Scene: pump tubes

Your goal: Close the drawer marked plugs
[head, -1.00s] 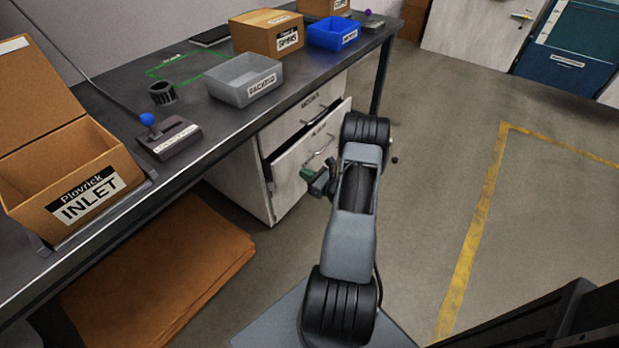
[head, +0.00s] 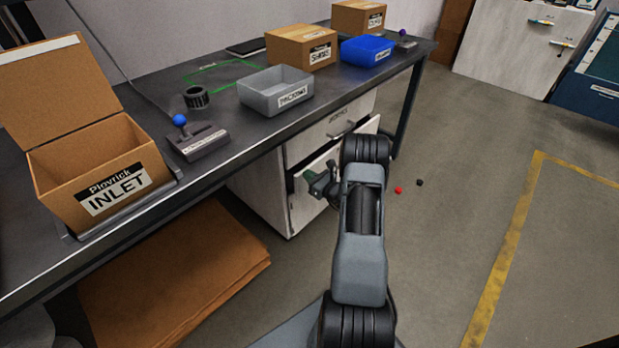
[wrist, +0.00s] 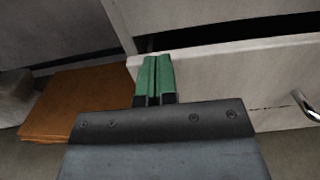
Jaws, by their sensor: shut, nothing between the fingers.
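A white drawer unit stands under the bench. Its lower drawer (head: 301,205) is pulled out, with a dark gap above its front. My arm covers part of that drawer in the head view, and I cannot read a plugs mark on it. In the wrist view the drawer front (wrist: 225,75) spans the right side, with a metal handle (wrist: 305,104) at the right edge. The upper drawer (head: 322,130) looks shut. My gripper (head: 318,186) has green fingers shut together and empty. In the wrist view the fingertips (wrist: 154,58) overlap the drawer front's left end; I cannot tell if they touch.
The bench holds an open inlet box (head: 88,176), a grey bin (head: 270,98), a blue bin (head: 366,50) and a blue-knobbed device (head: 203,143). An orange-brown sheet (head: 170,265) lies underneath.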

